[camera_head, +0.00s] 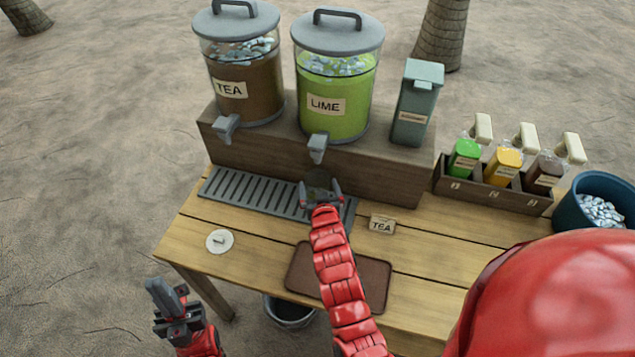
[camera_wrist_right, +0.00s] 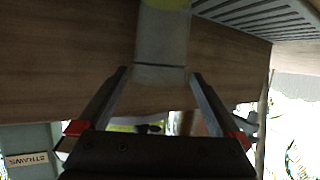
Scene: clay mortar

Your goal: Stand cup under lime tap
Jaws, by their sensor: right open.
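The lime dispenser (camera_head: 337,85) stands on a wooden riser, and its grey tap (camera_head: 317,146) hangs over the slotted drip tray (camera_head: 250,195). A dark, see-through cup (camera_head: 318,180) appears upright near the tray's right part, below the lime tap. My right gripper (camera_head: 321,192) is open, with its fingers either side of the cup. In the right wrist view the cup (camera_wrist_right: 160,50) shows pale grey between and beyond the open fingers (camera_wrist_right: 160,80), with yellow-green at its upper picture end. My left gripper (camera_head: 170,298) is off the table's front left; its opening is unclear.
The tea dispenser (camera_head: 240,70) stands left of the lime one, a straw box (camera_head: 415,105) right. A bottle rack (camera_head: 490,190) and ice bucket (camera_head: 600,205) are at the right.

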